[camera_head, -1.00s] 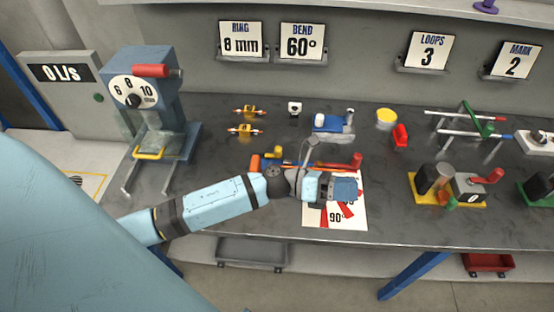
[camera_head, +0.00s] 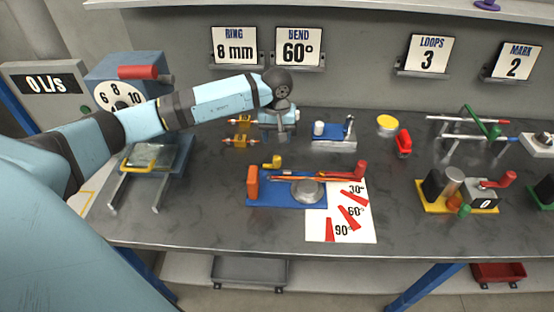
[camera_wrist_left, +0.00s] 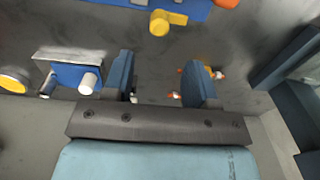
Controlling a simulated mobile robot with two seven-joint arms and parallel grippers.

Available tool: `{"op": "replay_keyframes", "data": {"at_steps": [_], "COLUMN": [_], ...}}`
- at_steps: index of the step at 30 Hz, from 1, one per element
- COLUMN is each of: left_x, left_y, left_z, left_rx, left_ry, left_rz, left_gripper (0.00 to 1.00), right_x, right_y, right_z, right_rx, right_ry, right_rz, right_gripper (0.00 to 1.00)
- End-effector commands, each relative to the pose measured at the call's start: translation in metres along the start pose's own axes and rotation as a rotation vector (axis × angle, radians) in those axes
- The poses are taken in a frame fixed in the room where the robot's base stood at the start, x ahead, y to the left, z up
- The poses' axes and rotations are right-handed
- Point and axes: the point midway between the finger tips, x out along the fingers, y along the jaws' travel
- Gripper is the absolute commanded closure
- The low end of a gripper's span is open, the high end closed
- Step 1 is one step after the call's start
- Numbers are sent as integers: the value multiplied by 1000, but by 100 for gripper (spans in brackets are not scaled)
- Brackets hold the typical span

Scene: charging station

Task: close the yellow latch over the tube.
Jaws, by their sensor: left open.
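The blue bender (camera_head: 262,192) lies on the bench with a grey round former (camera_head: 307,190) and a red-ended lever (camera_head: 360,170). An orange-copper tube (camera_head: 300,178) lies across it. The yellow latch (camera_head: 272,162) stands at the bender's back edge, and looks swung back from the tube. In the left wrist view the latch (camera_wrist_left: 165,21) is near the top, ahead of the fingers. My left gripper (camera_head: 277,133) is behind the bender, above the back of the bench. Its fingers (camera_wrist_left: 160,85) are apart with nothing held. My right gripper is not in view.
Yellow-orange clips (camera_head: 240,132) lie just left of my left gripper. A blue block with a white cylinder (camera_head: 333,132) stands to its right. An angle card (camera_head: 340,225) lies in front of the bender. The bench front is clear.

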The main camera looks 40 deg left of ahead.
Motion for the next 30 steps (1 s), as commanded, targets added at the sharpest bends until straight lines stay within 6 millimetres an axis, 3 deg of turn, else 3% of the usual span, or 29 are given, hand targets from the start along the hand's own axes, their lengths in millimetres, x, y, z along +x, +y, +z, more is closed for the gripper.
{"op": "replay_keyframes", "data": {"at_steps": [6,13,18,27,30], "left_x": [49,86,97,99,99], "left_y": [0,1,1,1,1], "left_z": [2,1,0,0,0], "left_rx": [-2,-1,-2,-1,-1], "left_ry": [-5,-4,-1,-1,-1], "left_rz": [0,3,3,3,3], "left_gripper": [47,47,47,47,70], "right_x": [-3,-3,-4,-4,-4], "right_y": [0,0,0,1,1], "right_z": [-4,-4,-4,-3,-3], "right_rx": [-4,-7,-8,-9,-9], "right_ry": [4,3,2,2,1], "right_rz": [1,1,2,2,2], "right_gripper": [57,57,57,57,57]}}
